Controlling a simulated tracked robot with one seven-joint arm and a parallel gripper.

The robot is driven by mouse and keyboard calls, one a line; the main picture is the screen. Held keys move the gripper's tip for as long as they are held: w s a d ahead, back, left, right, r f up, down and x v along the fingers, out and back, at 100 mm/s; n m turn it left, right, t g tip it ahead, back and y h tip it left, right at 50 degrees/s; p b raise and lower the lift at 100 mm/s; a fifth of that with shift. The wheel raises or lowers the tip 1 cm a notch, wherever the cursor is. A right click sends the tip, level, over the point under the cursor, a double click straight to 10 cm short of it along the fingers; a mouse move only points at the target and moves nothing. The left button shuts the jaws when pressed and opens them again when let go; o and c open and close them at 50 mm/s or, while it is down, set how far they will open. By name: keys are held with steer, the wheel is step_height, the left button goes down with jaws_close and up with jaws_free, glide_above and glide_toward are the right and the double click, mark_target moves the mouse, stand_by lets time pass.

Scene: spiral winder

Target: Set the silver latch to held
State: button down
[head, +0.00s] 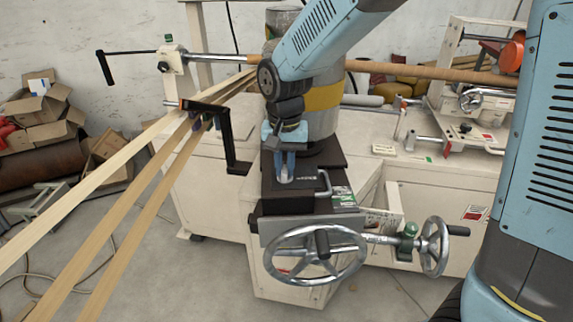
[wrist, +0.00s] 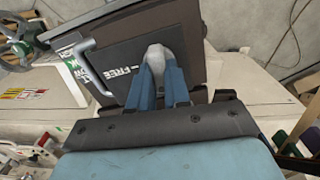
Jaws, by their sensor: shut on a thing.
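The silver latch (head: 284,179) sits on top of the dark block (head: 305,198) in the middle of the head view. In the wrist view the latch (wrist: 156,54) shows as a rounded silver lever between my blue fingers. My gripper (head: 284,166) comes down from above and is shut on it; my gripper (wrist: 160,80) also shows in the wrist view. A white "FREE" label (wrist: 123,70) is beside the latch on the dark plate. The fingers cover part of the latch, and I cannot read a held mark.
A silver bar handle (head: 323,185) stands right of the latch. A large handwheel (head: 314,253) and a smaller one (head: 434,246) are in front. A black crank (head: 228,137) is close on the left. Pale strips (head: 130,185) run across the left side.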

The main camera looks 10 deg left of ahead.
mark_target(285, 166)
steer(key=shift+n, duration=0.8)
steer(key=c, duration=1.1)
jaws_free()
step_height(285, 166, up, 14)
steer(key=shift+f, duration=0.15)
